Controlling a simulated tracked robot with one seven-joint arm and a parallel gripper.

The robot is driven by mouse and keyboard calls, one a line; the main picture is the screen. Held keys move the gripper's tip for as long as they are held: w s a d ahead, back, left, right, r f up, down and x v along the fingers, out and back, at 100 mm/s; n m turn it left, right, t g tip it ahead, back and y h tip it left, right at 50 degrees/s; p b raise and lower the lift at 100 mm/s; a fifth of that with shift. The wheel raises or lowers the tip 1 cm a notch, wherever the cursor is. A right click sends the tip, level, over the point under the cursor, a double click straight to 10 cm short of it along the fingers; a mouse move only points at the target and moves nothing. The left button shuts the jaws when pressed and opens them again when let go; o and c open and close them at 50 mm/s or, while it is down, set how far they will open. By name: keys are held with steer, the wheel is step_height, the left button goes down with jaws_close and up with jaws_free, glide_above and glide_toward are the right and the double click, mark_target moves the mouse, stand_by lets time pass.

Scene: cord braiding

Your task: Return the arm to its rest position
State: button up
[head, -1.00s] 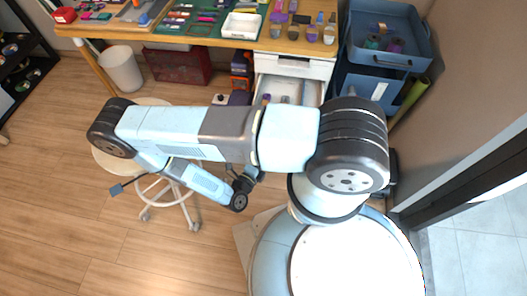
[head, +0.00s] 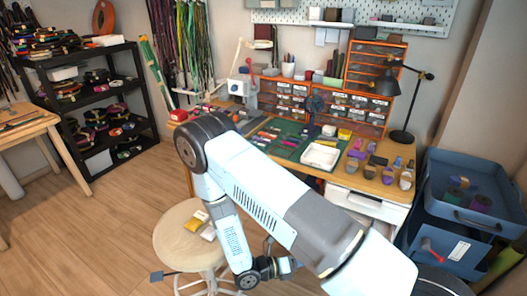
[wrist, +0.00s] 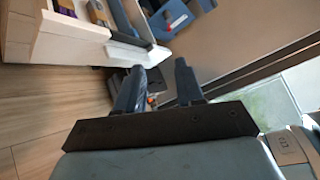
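My arm reaches from the lower right of the head view up to an elbow at the centre left, then folds back down over the stool. In the head view my gripper is at the lower middle, largely hidden behind my own arm link. In the wrist view my gripper (wrist: 160,70) shows two dark fingers set apart, with nothing held between them. The floor and a wall edge show beyond the fingertips.
A round stool (head: 183,240) stands below my elbow. The workbench (head: 345,180) carries a white tray (head: 320,156), mats and small goods. A white drawer unit (head: 365,205) and a blue cart (head: 470,222) stand to the right. Open floor (head: 90,235) lies left.

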steer(key=w+d+r+m+g+y, duration=0.2)
steer(key=r+m+g+y, duration=0.2)
steer(key=r+m, duration=0.75)
steer(key=w+d+r+m+g+y, duration=0.1)
steer(key=d+r+m+g+y, duration=0.2)
steer(key=r+m, duration=0.85)
steer(key=s+d+r+m+t+y, duration=0.1)
steer(key=s+r+m+t+y, duration=0.1)
steer(key=r, duration=0.7)
steer(key=s+d+r+m+t+y, duration=0.2)
steer(key=s+r, duration=0.4)
steer(key=r, duration=0.4)
steer(key=s+d+r+m+t+y, duration=0.1)
steer(key=s+r+m+t+y, duration=0.3)
steer(key=r, duration=0.6)
steer(key=shift+s+d+m+y, duration=0.25)
steer(key=shift+s+m+y, duration=0.25)
steer(key=shift+m, duration=0.5)
